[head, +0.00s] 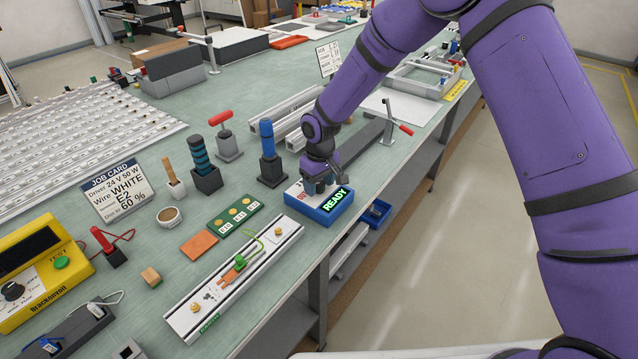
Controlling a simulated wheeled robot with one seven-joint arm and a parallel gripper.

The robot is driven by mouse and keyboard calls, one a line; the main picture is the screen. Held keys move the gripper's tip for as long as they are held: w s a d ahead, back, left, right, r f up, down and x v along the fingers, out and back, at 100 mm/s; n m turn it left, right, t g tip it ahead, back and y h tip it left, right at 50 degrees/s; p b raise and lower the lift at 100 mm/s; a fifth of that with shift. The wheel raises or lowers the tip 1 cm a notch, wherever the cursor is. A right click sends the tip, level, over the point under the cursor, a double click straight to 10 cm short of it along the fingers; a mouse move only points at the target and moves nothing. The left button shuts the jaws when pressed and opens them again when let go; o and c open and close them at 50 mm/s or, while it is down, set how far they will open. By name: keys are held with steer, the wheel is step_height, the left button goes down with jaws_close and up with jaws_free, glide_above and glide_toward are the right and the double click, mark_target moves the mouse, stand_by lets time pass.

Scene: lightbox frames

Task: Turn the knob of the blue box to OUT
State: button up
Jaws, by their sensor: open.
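The blue box (318,214) stands near the right front edge of the bench. It has a white top and a lit display (336,199) that reads READY in green. My gripper (317,188) points down over the top of the box and is open. The gripper covers the knob, so I cannot see where the knob points or whether the fingers touch it. Some red lettering on the white top shows left of the gripper, too small to read.
A long light-grey channel (185,324) with a green wire and orange clip lies in front of the box. A blue-handled tool in a black stand (271,170) is close behind left. A red-handled clamp (388,132) stands behind right. A yellow tester (40,280) is far left.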

mark_target(321, 182)
step_height(321, 182, up, 11)
steer(key=shift+f, duration=0.2)
steer(key=shift+w+d, duration=0.1)
steer(key=s+d+r+m+t, duration=0.1)
steer(key=s+d+r+m, duration=0.1)
steer(key=s+d+r, duration=0.7)
steer(key=s+d+r+m+t, duration=0.2)
steer(key=d+r, duration=0.6)
steer(key=r, duration=0.5)
steer(key=s+d+r+m, duration=0.1)
steer(key=s+d, duration=0.3)
steer(key=s, duration=0.4)
steer(key=s+d+r+m+t, duration=0.1)
steer(key=s+d, duration=0.3)
steer(key=s, duration=0.4)
steer(key=s+d+r+m+t, duration=0.1)
steer(key=s+d+r+m, duration=0.1)
steer(key=s, duration=0.6)
steer(key=shift+d+r, duration=0.75)
steer(key=shift+d, duration=0.3)
steer(key=shift+w, duration=0.1)
